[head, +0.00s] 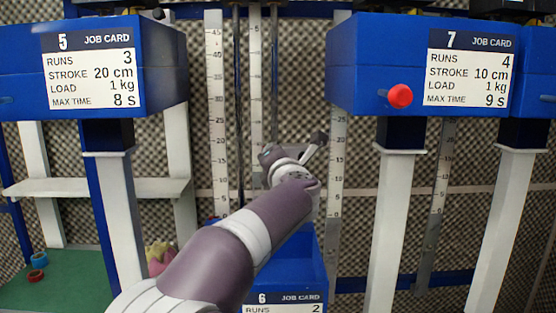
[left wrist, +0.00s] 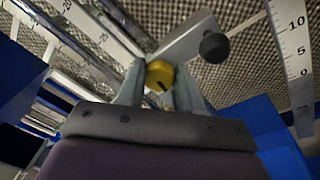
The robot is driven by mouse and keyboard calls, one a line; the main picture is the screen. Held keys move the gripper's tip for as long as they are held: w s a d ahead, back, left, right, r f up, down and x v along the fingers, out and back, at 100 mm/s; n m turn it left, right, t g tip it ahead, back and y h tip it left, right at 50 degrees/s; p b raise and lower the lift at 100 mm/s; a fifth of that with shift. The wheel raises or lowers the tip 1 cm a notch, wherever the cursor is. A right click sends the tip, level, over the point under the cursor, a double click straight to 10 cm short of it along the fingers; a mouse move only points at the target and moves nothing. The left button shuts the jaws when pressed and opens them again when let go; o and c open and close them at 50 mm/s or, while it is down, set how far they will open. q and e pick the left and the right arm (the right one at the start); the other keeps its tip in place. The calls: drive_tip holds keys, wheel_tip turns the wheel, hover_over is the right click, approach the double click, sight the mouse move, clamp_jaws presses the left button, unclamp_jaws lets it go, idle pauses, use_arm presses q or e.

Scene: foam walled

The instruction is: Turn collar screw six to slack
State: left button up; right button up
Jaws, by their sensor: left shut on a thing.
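Station six's job card (head: 284,304) shows at the bottom of the head view, on a blue block (head: 305,262) between two vertical scales. My left arm reaches up to the rods above it. My left gripper (head: 272,157) is small and partly hidden by its own wrist there. In the left wrist view, my left gripper (left wrist: 160,82) is shut on a yellow collar screw (left wrist: 160,74) with a dark slot or mark on its face. A grey angled plate (left wrist: 188,40) lies just behind the screw. My right gripper is not in view.
A black ball knob (left wrist: 214,46) sits close to the right of the yellow screw. Blue stations five (head: 20,93) and seven (head: 380,60) flank the arm, seven with a red knob (head: 400,96). A green surface (head: 70,290) with small rings lies lower left.

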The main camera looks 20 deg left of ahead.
use_arm(q)
drive_tip(key=shift+a+n, duration=0.1)
drive_tip(key=shift+n, duration=0.6)
drive_tip(key=o, duration=0.9)
drive_tip(key=shift+r, duration=0.1)
drive_tip(key=shift+c, duration=0.2)
drive_tip(key=shift+o, duration=0.8)
drive_tip(key=shift+s, duration=0.2)
